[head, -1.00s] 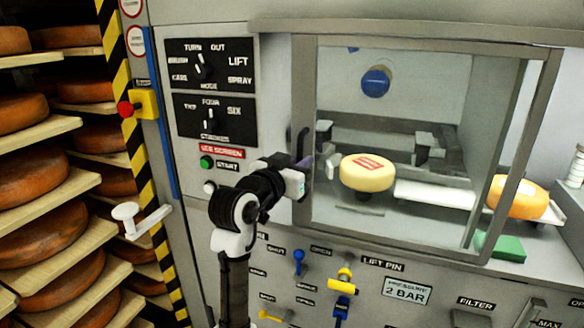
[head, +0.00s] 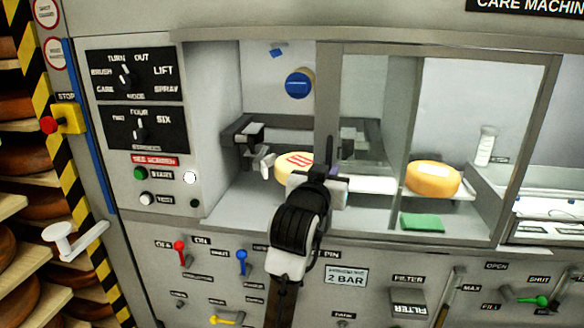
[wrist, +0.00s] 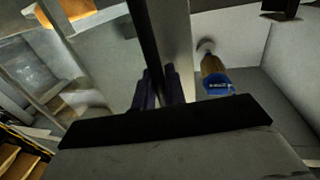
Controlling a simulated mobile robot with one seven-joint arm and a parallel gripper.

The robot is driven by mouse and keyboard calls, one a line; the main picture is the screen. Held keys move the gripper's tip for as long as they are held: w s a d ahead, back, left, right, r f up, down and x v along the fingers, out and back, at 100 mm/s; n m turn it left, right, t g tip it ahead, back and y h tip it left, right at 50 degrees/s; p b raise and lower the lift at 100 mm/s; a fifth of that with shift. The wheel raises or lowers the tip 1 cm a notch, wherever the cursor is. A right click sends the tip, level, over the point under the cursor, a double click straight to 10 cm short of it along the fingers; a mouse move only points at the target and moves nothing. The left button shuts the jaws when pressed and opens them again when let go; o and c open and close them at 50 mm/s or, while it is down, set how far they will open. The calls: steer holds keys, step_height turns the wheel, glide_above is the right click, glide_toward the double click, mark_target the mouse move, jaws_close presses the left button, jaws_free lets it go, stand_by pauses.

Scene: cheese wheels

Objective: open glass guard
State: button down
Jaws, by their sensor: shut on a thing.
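The glass guard (head: 328,85) is a grey-framed clear pane on the front of the machine. It stands slid to the right, and the left part of the chamber is uncovered. My gripper (head: 330,174) is shut on the dark upright handle at the guard's left frame bar. In the wrist view my gripper's fingers (wrist: 160,88) close around the dark handle bar (wrist: 145,35). The gripper hides part of the handle in the head view.
A pale cheese wheel (head: 290,168) with a red label sits in the chamber, partly hidden by my arm. Levers (head: 242,262) line the panel below.

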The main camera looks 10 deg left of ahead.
steer(key=shift+s+d, duration=0.1)
steer(key=shift+d, duration=2.05)
steer(key=c, duration=1.5)
jaws_free()
steer(key=shift+c, duration=0.2)
steer(key=shift+a, duration=0.1)
steer(key=b+v, duration=0.7)
steer(key=v, duration=0.6)
steer(key=shift+s+b, duration=0.35)
steer(key=shift+r, duration=0.1)
